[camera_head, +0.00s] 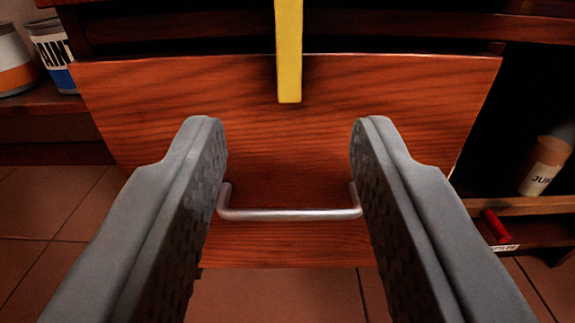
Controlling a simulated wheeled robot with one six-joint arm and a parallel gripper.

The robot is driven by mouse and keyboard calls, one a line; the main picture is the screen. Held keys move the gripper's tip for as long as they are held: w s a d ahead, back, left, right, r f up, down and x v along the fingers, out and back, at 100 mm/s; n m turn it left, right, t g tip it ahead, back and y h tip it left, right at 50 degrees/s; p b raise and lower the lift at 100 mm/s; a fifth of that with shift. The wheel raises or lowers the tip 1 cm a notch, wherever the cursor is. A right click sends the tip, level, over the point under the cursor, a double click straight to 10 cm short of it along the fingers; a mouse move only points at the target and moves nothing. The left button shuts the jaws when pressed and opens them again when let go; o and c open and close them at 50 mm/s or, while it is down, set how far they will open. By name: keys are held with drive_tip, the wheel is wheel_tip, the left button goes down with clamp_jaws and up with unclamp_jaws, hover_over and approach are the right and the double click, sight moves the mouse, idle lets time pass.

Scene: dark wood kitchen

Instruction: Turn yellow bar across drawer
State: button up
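The yellow bar (289,52) hangs upright at the top middle of the picture, its lower end over the upper part of the drawer front; its top is cut off by the frame edge. The drawer front (420,110) is reddish-brown wood with a silver bar handle (290,214) low in the middle. My gripper (287,130) is open and empty. Its two grey fingers point toward the drawer front, one on each side of the handle in the picture. The bar's lower end lies above and between the fingertips in the picture, apart from both.
Paint cans (53,52) stand on a shelf at the left. Tiled floor (50,210) shows below the drawer front.

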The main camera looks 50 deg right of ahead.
drive_tip(key=v, duration=0.5)
drive_tip(key=shift+s+a, duration=0.25)
drive_tip(key=shift+a, duration=0.05)
drive_tip(key=w+a+r+t+y, duration=0.1)
drive_tip(key=w+a+r+y, duration=0.15)
drive_tip(key=r, duration=0.95)
drive_tip(key=w+a+r+t+y, duration=0.1)
drive_tip(key=w+r+t+y, duration=0.15)
drive_tip(key=r, duration=0.85)
drive_tip(key=s+a+r+n+t+y, duration=0.1)
drive_tip(key=s+a+r+n+y, duration=0.1)
drive_tip(key=r, duration=0.9)
drive_tip(key=s+a+r+n+t+y, duration=0.1)
drive_tip(key=s+a+r+y, duration=0.15)
drive_tip(key=r, duration=0.95)
drive_tip(key=s+a+r+n+t+y, duration=0.1)
drive_tip(key=s+r+n+y, duration=0.15)
drive_tip(key=s+r, duration=0.95)
drive_tip(key=s+a+r+n+y, duration=0.2)
drive_tip(key=s+r+n, duration=0.2)
drive_tip(key=s+r, duration=0.8)
drive_tip(key=s+n, duration=0.1)
drive_tip(key=s, duration=1.3)
drive_tip(key=shift+s+d, duration=0.3)
